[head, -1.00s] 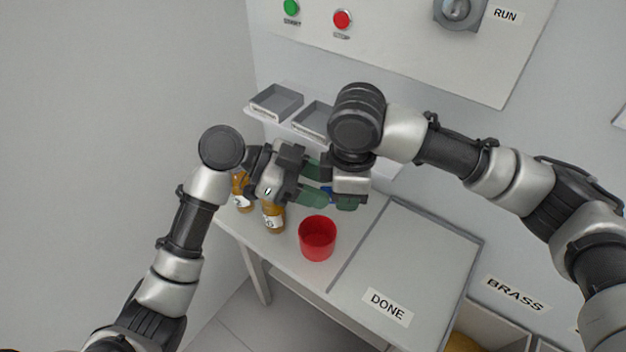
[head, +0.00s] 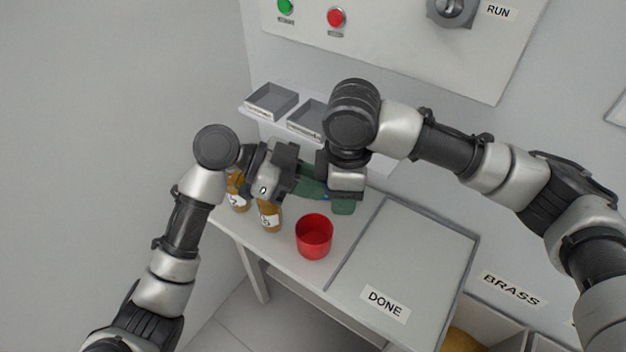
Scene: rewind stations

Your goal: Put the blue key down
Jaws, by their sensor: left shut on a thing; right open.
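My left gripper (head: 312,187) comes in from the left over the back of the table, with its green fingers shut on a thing. The blue key (head: 327,196) shows only as a small blue bit between the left fingers and the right gripper; the rest is hidden. My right gripper (head: 343,204) points down right beside the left fingertips; its green fingers are partly hidden by its own wrist. I cannot tell whether the key touches the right fingers.
A red cup (head: 314,237) stands on the table (head: 285,249) in front of the grippers. Two brown bottles (head: 269,216) stand left of it, partly behind my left gripper. A tray area marked DONE (head: 420,262) lies empty at right. Grey bins (head: 272,101) sit on a shelf behind.

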